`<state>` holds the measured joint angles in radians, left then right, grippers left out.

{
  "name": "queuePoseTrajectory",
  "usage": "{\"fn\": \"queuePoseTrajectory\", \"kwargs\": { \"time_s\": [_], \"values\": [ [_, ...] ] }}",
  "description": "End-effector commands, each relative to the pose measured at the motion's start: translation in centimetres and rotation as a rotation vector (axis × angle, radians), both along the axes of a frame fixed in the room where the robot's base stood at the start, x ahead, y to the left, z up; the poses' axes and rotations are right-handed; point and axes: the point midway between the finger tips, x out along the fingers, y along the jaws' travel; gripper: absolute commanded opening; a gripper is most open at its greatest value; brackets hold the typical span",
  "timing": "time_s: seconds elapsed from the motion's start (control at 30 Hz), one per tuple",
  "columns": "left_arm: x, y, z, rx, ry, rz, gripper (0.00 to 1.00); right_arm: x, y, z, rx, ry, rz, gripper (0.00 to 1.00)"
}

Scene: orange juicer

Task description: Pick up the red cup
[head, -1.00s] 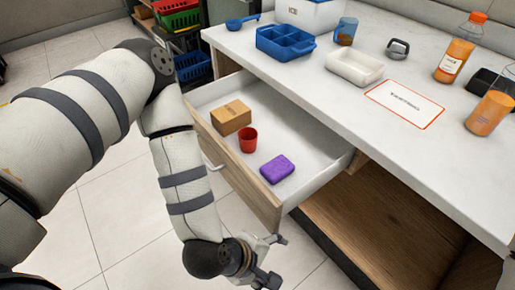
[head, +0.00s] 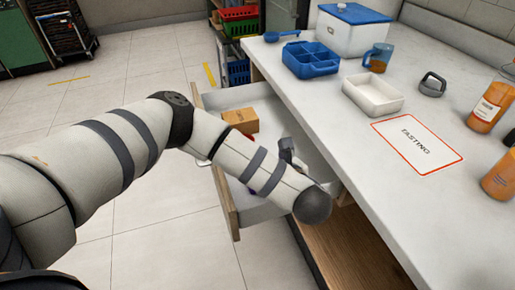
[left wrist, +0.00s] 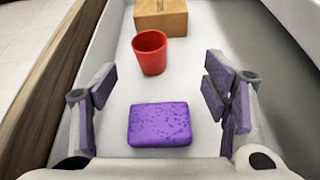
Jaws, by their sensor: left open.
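The red cup (left wrist: 150,56) stands upright in the open drawer, in the upper middle of the left wrist view. In the head view my left arm hides nearly all of it. My left gripper (left wrist: 161,84) is open and empty, low over the drawer. Its fingers are spread left and right, with the cup ahead, just beyond the fingertips. In the head view part of the same gripper (head: 288,152) shows behind my forearm. My right gripper is not in view.
A purple sponge-like block (left wrist: 160,126) lies nearer than the cup, between the fingers. A brown box (left wrist: 161,15) sits behind the cup. Drawer walls rise on both sides, with the wooden front (left wrist: 52,80) at left. The counter (head: 345,140) overhangs the drawer's right side.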

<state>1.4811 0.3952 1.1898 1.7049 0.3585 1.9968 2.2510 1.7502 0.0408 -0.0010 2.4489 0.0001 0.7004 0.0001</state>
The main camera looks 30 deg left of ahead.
Motion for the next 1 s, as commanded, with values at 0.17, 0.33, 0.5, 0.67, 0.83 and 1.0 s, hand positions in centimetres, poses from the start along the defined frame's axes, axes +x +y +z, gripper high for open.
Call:
{"fn": "queuePoseTrajectory", "kwargs": {
  "time_s": [0.17,0.33,0.5,0.67,0.83,1.0],
  "values": [
    [1.2,2.9,-2.5,0.006,0.013,0.033,0.69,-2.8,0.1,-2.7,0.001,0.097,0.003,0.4],
    [3.2,4.9,-2.7,0.005,-0.001,0.025,0.69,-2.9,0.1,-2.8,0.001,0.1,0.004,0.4],
    [4.3,7.0,-3.9,0.008,-0.002,0.025,0.69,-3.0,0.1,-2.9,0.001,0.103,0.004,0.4],
    [5.6,8.9,-5.2,0.006,-0.002,0.023,0.69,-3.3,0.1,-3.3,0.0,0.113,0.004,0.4],
    [6.0,9.2,-5.2,0.005,-0.004,0.02,0.69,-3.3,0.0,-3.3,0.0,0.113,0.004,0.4],
    [6.0,9.2,-5.2,0.006,-0.004,0.02,0.51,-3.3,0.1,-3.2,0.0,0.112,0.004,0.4]
  ]
}}
